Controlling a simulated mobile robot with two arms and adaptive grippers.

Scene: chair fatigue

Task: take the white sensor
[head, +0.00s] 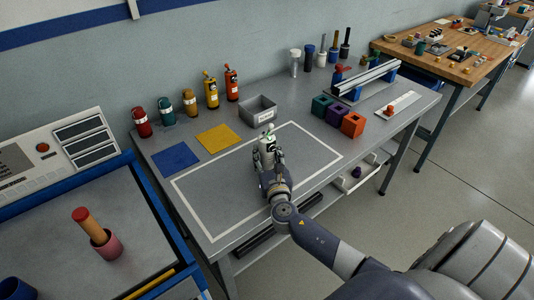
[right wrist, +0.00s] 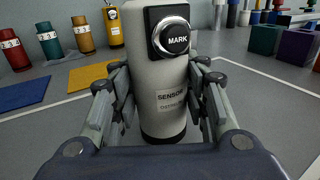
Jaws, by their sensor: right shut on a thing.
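The white sensor (head: 267,147) stands upright over the white-outlined area of the grey table (head: 215,213). In the right wrist view the sensor (right wrist: 160,75) fills the middle, with a round black "MARK" button near its top and a "SENSOR" label below. My right gripper (head: 270,161) is around it, and in the right wrist view the fingers (right wrist: 160,105) press on both sides of its body. I cannot tell whether its base touches the table. My left gripper is not in view.
A blue mat (head: 175,157) and a yellow mat (head: 220,138) lie left of the sensor. A grey bin (head: 258,110) stands behind it. Red, teal, mustard and orange cylinders line the back. Coloured blocks (head: 337,115) stand to the right. The outlined area's left part is clear.

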